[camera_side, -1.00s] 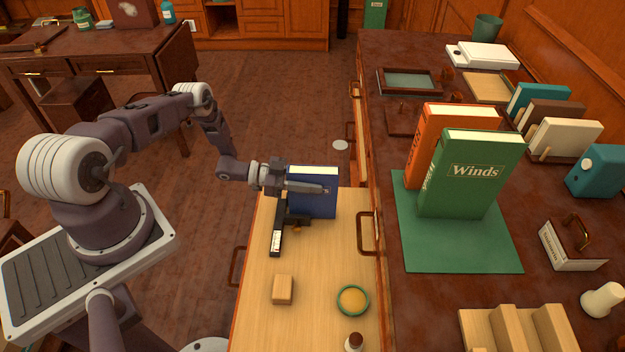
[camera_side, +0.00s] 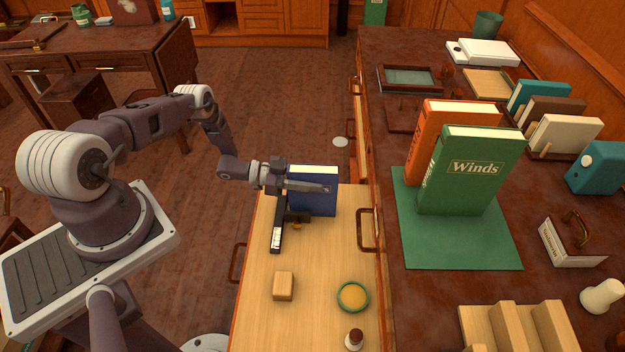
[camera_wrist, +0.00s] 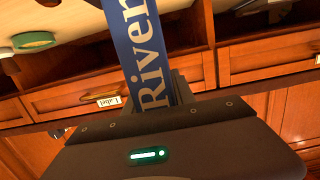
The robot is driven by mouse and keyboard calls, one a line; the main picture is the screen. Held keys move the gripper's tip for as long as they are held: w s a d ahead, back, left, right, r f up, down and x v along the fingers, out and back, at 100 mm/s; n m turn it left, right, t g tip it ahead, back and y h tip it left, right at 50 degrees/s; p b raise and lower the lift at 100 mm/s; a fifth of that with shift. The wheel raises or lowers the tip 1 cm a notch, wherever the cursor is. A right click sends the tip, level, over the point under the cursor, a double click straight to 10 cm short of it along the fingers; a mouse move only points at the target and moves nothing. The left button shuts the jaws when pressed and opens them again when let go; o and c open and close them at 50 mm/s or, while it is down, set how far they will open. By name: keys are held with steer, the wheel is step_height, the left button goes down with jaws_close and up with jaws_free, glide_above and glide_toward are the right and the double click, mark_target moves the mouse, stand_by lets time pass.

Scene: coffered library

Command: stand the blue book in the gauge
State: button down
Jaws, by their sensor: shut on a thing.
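The blue book (camera_side: 312,200) stands upright at the far end of the light wood surface in the side view. Its white page edges face up. In the wrist view the blue spine (camera_wrist: 146,50) shows the letters "River". My gripper (camera_side: 305,186) is shut on the blue book, with a finger across its broad face. The gauge (camera_side: 277,233), a black piece with a white scale strip, lies on the wood surface just left of the book. A small brass part shows by the book's foot. I cannot tell whether the book touches the gauge.
On the dark desk, a green book (camera_side: 470,175) and an orange book (camera_side: 425,125) stand on a green mat (camera_side: 460,250).

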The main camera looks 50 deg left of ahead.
mark_target(313, 168)
steer(key=c, duration=1)
jaws_free()
steer(key=shift+o, duration=0.2)
steer(key=shift+f, duration=0.1)
steer(key=shift+r, duration=3.05)
